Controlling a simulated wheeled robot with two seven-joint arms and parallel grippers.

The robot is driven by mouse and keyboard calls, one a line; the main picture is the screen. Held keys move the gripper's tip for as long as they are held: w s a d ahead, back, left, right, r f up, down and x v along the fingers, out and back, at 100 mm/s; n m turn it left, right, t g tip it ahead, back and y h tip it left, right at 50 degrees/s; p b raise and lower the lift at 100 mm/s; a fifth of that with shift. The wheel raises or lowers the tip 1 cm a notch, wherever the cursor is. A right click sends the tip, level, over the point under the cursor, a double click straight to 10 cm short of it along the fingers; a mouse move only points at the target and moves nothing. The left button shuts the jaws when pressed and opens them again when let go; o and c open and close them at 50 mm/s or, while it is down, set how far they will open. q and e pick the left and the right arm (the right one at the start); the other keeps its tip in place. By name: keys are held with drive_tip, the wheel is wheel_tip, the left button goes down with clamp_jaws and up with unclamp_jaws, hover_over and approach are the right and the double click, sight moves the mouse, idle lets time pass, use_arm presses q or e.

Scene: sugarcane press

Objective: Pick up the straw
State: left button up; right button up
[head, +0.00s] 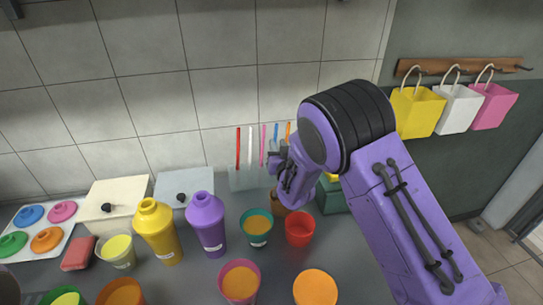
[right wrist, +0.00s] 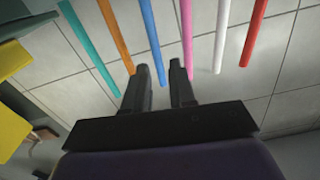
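Several upright straws stand in a pale holder (head: 243,181) at the back of the counter. In the head view I see a red straw (head: 238,148), a white straw (head: 250,146), a pink straw (head: 263,145), a blue straw (head: 276,131) and an orange straw (head: 288,130). My right gripper (head: 277,158) is at the straws and partly hides the blue and orange ones. In the right wrist view its fingers (right wrist: 160,68) are open, with the blue straw (right wrist: 151,40) running between them. The pink straw (right wrist: 187,35) is just right of the right finger. A teal straw (right wrist: 88,45) also shows. My left gripper is out of view.
A yellow bottle (head: 158,232) and a purple bottle (head: 206,225) stand left of my right arm. Several filled cups, a red cup (head: 300,229) and lidded boxes crowd the counter. Yellow, white and pink bags (head: 493,105) hang from a wooden rack at right.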

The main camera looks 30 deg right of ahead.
sight(276, 138)
drive_tip(key=shift+x, duration=0.85)
drive_tip(key=p+x, duration=0.2)
drive_tip(key=x, duration=0.3)
drive_tip(key=shift+w+d+p, duration=0.2)
drive_tip(key=shift+p, duration=0.1)
drive_tip(key=shift+w+d, duration=0.1)
clamp_jaws()
